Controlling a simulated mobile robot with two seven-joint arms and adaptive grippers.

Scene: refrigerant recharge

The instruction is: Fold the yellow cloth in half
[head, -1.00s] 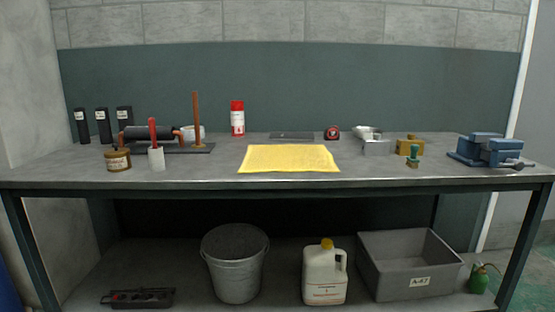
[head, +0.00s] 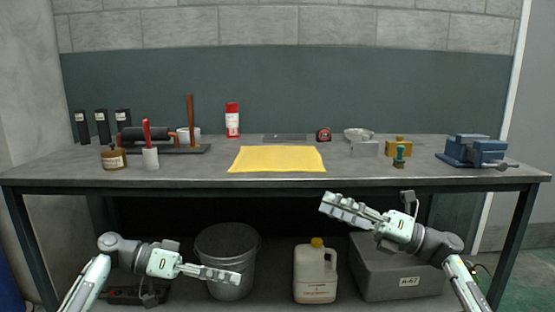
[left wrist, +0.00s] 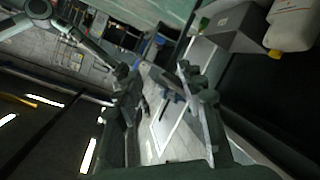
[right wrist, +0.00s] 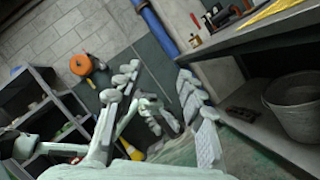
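The yellow cloth (head: 277,159) lies flat and spread out near the front edge of the workbench, around its middle. A yellow strip of it also shows at the top right of the right wrist view (right wrist: 272,11). My left gripper (head: 222,275) is below bench height, in front of the bucket, with its fingers apart in the left wrist view (left wrist: 168,100). My right gripper (head: 342,208) is just below the bench's front edge, right of the cloth. Its fingers are apart and empty in the right wrist view (right wrist: 158,110). Neither gripper touches the cloth.
The workbench (head: 200,181) holds a white cup with a red-handled tool (head: 150,157), a jar (head: 113,158), a red-and-white can (head: 232,120), a brass block (head: 398,143) and a blue vise (head: 473,150). Below stand a bucket (head: 225,245), a jug (head: 315,275) and a grey bin (head: 395,275).

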